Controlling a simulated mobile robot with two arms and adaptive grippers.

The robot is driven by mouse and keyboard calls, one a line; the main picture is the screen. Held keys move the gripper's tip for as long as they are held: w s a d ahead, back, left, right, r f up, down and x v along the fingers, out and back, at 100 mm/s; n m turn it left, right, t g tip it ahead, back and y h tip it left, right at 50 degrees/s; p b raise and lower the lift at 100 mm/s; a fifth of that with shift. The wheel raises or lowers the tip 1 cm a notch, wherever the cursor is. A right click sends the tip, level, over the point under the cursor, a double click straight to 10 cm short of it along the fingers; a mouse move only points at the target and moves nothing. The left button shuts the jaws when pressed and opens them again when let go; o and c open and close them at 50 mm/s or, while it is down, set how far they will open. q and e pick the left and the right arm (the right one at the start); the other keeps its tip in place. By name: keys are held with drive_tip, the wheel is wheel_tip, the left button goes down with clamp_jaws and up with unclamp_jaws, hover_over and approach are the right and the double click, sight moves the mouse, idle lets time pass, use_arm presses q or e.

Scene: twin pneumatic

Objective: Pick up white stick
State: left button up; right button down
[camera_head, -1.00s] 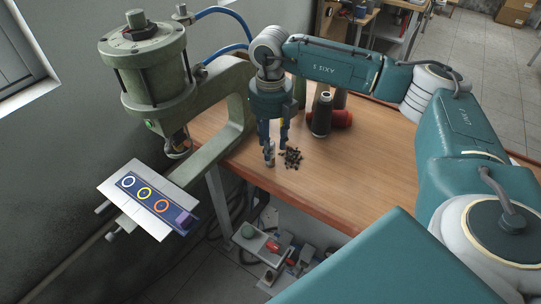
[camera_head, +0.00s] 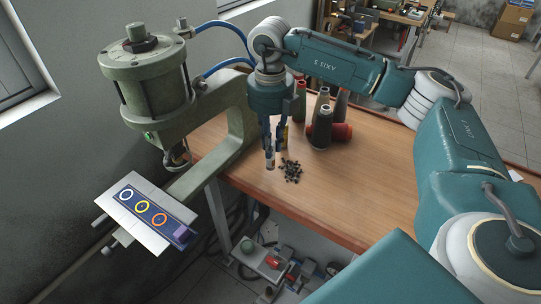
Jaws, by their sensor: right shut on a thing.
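My right gripper (camera_head: 272,158) points down above the wooden table, just left of a pile of small dark pieces (camera_head: 291,170). Its fingers are close together and shut on a small, thin thing. A pale bit shows at the fingertips, which fits the white stick (camera_head: 270,160), but the fingers hide most of it. My left gripper is not in view.
A green pneumatic press (camera_head: 150,85) with blue hoses stands left of the table (camera_head: 345,190). A white plate with a coloured-ring panel (camera_head: 145,209) sits at its front. Dark bottles (camera_head: 320,130) and a red spool (camera_head: 342,131) stand behind my gripper.

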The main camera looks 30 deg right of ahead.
wheel_tip(320, 180, up, 16)
drive_tip(key=shift+f, duration=0.15)
